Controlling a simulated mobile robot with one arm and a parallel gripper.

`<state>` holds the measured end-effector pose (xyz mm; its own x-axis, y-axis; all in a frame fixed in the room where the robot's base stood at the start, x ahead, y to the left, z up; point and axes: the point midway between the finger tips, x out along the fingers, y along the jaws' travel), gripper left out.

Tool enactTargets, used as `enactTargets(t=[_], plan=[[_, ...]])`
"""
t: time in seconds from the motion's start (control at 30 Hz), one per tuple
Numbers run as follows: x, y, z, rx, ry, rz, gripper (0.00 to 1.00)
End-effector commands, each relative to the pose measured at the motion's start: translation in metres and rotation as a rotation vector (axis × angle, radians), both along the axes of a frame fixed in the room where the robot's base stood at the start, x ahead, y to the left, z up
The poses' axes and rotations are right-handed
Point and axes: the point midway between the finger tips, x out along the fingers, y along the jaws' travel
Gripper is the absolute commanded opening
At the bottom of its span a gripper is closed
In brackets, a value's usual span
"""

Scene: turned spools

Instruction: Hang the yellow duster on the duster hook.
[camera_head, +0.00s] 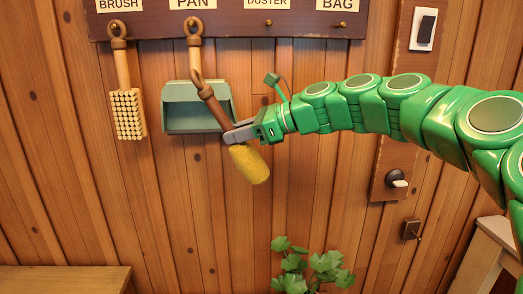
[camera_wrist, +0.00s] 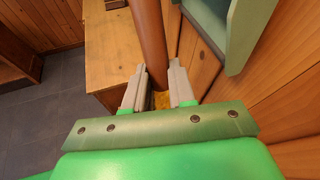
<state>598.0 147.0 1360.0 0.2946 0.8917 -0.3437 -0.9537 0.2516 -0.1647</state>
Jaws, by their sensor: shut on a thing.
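The yellow duster has a fuzzy yellow head (camera_head: 250,164) and a brown handle (camera_head: 212,102). My gripper (camera_head: 228,134) is shut on the handle just above the head. The duster is tilted, head down to the right, its handle's upper end overlapping the pan's handle in the head view; I cannot tell whether they touch. In the wrist view the handle (camera_wrist: 150,40) runs between the fingers (camera_wrist: 158,88), with a bit of yellow (camera_wrist: 161,100) behind. The duster hook (camera_head: 268,22) is an empty brass peg under the DUSTER label, up and right of the gripper.
A brush (camera_head: 127,112) hangs at the left. The green pan (camera_head: 196,112) hangs beside the duster and also shows in the wrist view (camera_wrist: 245,30). The bag hook (camera_head: 342,24) is empty. A plant (camera_head: 305,265) stands below, with a wooden bench (camera_head: 65,278) at lower left.

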Motion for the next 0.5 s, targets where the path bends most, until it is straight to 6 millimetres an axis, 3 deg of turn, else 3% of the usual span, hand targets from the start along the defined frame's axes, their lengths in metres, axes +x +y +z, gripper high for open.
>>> enactTargets(t=[0.2,0.5], plan=[[-0.008,0.024,0.031,0.076,-0.002,-0.136,0.00],[-0.007,0.033,0.062,0.172,-0.023,-0.350,0.00]])
